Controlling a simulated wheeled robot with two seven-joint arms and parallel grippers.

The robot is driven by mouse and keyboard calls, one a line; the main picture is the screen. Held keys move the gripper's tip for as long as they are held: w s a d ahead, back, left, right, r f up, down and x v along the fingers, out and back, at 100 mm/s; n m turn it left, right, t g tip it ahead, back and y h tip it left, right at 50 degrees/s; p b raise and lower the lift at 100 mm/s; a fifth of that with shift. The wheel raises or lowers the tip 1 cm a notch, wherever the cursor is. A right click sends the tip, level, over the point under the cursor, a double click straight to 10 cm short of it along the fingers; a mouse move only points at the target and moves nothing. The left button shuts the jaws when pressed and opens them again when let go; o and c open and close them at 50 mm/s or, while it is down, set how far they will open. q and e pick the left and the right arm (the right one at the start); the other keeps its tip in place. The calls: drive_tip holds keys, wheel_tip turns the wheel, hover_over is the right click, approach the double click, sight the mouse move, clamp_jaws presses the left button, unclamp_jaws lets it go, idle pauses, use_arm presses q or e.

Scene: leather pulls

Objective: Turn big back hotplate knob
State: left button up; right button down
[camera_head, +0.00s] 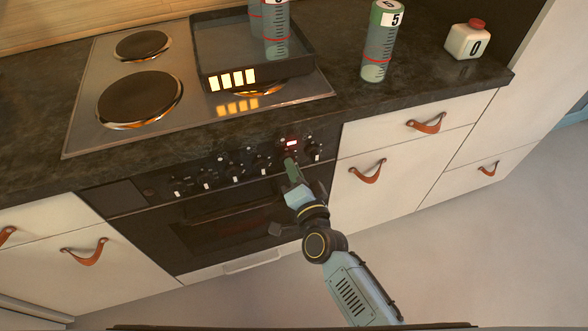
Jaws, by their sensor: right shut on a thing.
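The black control panel with a row of hotplate knobs (235,168) runs along the front of the oven, under the dark worktop. My right gripper (289,160) is at the right part of that row, shut on a knob that its fingers mostly hide. A small lit red display shows just above the fingertips. Another knob (313,149) stands free to the right of the gripper. The cooktop (85,128) above has a big hotplate (140,99) at front left and a smaller hotplate (142,44) behind it. My left gripper is not in view.
A numbered cylinder (379,45) and a white bottle with a red cap (467,42) stand on the worktop to the right. Drawers with leather pulls (367,171) flank the oven. The floor is clear at right.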

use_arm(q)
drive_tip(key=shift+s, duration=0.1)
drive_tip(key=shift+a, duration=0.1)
use_arm(e)
drive_tip(key=c, duration=1.5)
unclamp_jaws()
drive_tip(key=shift+o, duration=0.2)
